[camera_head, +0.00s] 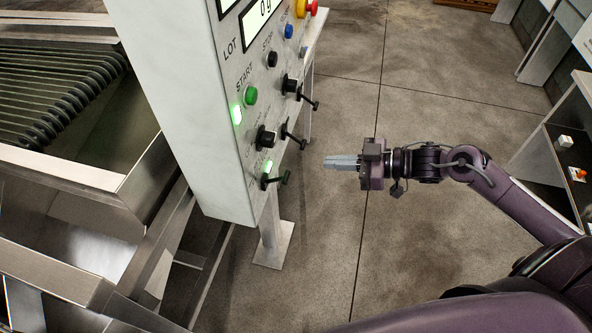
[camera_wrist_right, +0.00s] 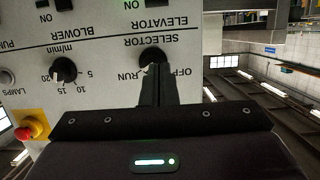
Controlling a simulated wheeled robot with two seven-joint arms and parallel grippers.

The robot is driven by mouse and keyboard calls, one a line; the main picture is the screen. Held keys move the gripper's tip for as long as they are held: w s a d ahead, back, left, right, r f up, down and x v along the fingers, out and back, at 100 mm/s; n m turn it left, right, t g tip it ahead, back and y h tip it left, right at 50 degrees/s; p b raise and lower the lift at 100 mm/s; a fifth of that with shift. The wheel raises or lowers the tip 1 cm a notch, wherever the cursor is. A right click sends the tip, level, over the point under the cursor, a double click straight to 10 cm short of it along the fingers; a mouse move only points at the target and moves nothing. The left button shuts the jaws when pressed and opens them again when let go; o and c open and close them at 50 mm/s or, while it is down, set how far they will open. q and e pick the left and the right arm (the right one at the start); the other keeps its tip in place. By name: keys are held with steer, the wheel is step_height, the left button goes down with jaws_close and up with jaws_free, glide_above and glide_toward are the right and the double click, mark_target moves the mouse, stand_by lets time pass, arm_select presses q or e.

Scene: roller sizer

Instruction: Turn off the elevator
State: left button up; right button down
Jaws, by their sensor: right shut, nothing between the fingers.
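The control panel (camera_head: 190,90) stands left of centre in the head view. A black lever switch (camera_head: 275,180), beside a lit green lamp (camera_head: 267,166), is at its near lower corner; its label is unreadable there. In the right wrist view, the ELEVATOR label (camera_wrist_right: 167,22) appears upside down, with a black switch part (camera_wrist_right: 152,4) cut off at the top edge. My right gripper (camera_head: 328,162) is shut and empty, its fingers pointing left towards the panel, with a gap between. The wrist view shows its fingers (camera_wrist_right: 156,88) overlapping the black selector knob (camera_wrist_right: 152,56). My left gripper is not in view.
Other black levers (camera_head: 309,102) stick out along the panel's lower edge. A green start button (camera_head: 250,95) and a red emergency button (camera_head: 311,8) are higher up. A roller machine (camera_head: 70,105) is at the left. The floor (camera_head: 330,250) around my right gripper is clear.

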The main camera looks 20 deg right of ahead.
steer(key=p, duration=0.2)
glide_above(277, 180)
steer(key=s+d, duration=0.2)
steer(key=d, duration=0.2)
step_height(277, 180, down, 2)
steer(key=shift+s+d+f+p, duration=0.1)
steer(key=shift+f+p, duration=0.05)
steer(key=shift+f, duration=1)
steer(key=shift+d+f+p, duration=0.1)
steer(key=shift+f+p, duration=0.05)
steer(key=shift+f, duration=1)
steer(key=shift+f, duration=0.1)
